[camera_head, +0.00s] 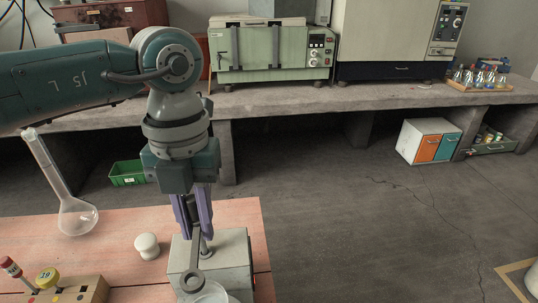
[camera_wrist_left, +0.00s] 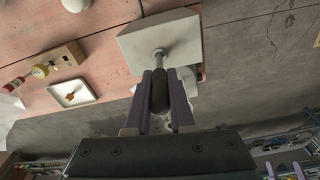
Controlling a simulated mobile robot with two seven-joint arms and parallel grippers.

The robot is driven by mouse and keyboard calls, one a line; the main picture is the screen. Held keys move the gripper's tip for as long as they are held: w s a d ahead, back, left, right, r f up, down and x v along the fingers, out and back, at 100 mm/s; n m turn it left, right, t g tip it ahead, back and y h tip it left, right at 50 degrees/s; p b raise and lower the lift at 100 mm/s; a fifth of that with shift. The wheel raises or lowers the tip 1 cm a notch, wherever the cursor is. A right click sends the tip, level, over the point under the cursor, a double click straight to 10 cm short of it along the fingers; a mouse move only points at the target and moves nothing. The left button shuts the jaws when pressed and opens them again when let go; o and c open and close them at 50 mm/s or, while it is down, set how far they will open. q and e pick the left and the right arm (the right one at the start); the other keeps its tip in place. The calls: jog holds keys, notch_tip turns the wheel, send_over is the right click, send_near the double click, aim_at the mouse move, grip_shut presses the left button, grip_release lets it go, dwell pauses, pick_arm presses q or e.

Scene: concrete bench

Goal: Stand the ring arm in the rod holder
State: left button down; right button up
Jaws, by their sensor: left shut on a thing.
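My left gripper (camera_head: 193,212) points down with its purple fingers shut on the dark grey ring arm (camera_head: 194,258). Whether the ring arm touches the post cannot be told.
A white stopper-like piece (camera_head: 147,246), a long-necked flask (camera_head: 78,218) and a wooden rack (camera_head: 88,292) are to the left on the pink bench (camera_head: 115,225). Open floor lies to the right.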

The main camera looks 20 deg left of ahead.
aim_at(190, 202)
pick_arm(q)
jog(key=shift+f, duration=0.25)
jog(key=shift+c, duration=1.5)
grip_release()
jog(key=shift+r, duration=0.1)
notch_tip(190, 202, up, 7)
jog(key=p, duration=0.6)
